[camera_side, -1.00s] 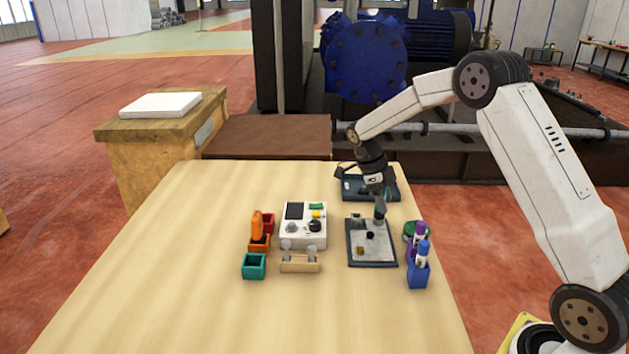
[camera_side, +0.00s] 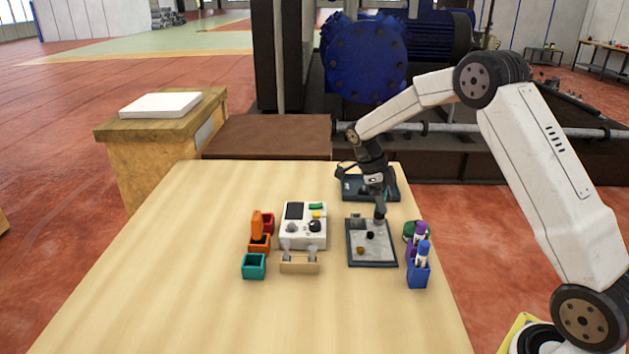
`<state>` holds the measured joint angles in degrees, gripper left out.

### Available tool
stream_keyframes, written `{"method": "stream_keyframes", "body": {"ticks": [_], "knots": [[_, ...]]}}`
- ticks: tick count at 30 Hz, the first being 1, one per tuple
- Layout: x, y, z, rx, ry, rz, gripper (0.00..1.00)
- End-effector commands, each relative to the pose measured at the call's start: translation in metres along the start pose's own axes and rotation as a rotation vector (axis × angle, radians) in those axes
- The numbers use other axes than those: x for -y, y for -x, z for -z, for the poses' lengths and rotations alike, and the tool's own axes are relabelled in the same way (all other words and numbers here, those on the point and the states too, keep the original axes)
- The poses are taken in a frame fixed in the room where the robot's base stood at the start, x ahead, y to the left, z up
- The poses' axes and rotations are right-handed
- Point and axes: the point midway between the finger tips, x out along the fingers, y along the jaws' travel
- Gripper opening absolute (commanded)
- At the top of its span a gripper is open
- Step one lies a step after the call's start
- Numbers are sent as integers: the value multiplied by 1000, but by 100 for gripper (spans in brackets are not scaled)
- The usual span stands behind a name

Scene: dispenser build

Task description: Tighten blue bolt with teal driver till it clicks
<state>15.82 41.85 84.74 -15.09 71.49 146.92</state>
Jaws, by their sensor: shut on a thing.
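My gripper (camera_side: 376,190) points down over the far right part of a dark-framed grey plate (camera_side: 360,257). It is shut on a small dark driver (camera_side: 380,211), whose lower end is at or just above the plate; its teal colour is hard to make out now. I cannot tell whether the driver touches a bolt. I cannot make out the blue bolt. A black knob-like piece (camera_side: 370,235) and a small brass-coloured piece (camera_side: 360,251) are on the plate. The teal square holder (camera_side: 254,266) at the left front looks empty.
An orange driver (camera_side: 257,226) stands in an orange holder beside a red one (camera_side: 268,222). A white control box (camera_side: 292,238) and a wooden rack (camera_side: 300,267) stand left of the plate. A blue holder (camera_side: 418,276) with tools stands right.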

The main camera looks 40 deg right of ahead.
Motion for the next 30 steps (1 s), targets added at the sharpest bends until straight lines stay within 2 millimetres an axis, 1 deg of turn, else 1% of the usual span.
{"method": "stream_keyframes", "body": {"ticks": [3,9,12,20,23,30], "knots": [[0,0,0,0,117,49,0],[2,0,0,1,288,119,0],[2,0,0,0,327,134,0],[2,0,0,0,356,148,0],[2,1,0,1,413,171,0],[4,1,-1,1,637,264,0]]}}
